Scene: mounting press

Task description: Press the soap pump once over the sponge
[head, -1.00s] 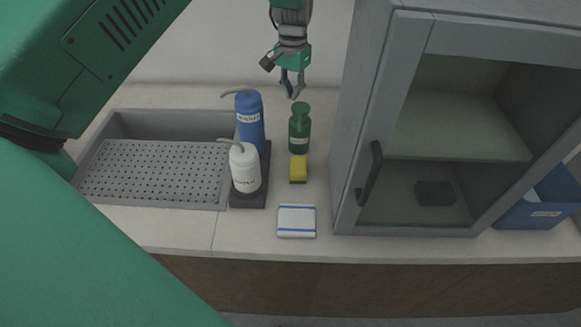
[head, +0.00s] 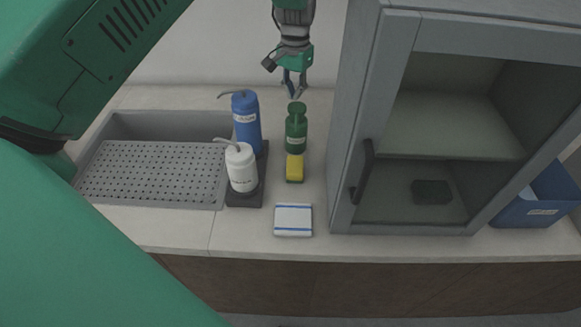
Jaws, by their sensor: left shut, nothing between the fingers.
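My left gripper (head: 295,92) hangs down at the top centre, shut and empty. In the picture its fingertips are just above the top of a dark green bottle (head: 296,132) with a pale label; whether they touch it I cannot tell. The yellow sponge (head: 295,166), with a dark green underside, lies directly in front of that bottle. A blue bottle (head: 247,124) and a white bottle (head: 241,170) stand left of it, each with a grey pump spout pointing left. Their labels are too small to read. My right gripper is not in view.
The white and blue bottles stand on a dark tray (head: 243,200). A sink with a perforated drainer (head: 150,175) is at left. A white cloth with blue stripes (head: 293,220) lies in front. A grey glass-door cabinet (head: 345,130) and a blue bin (head: 541,207) stand right.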

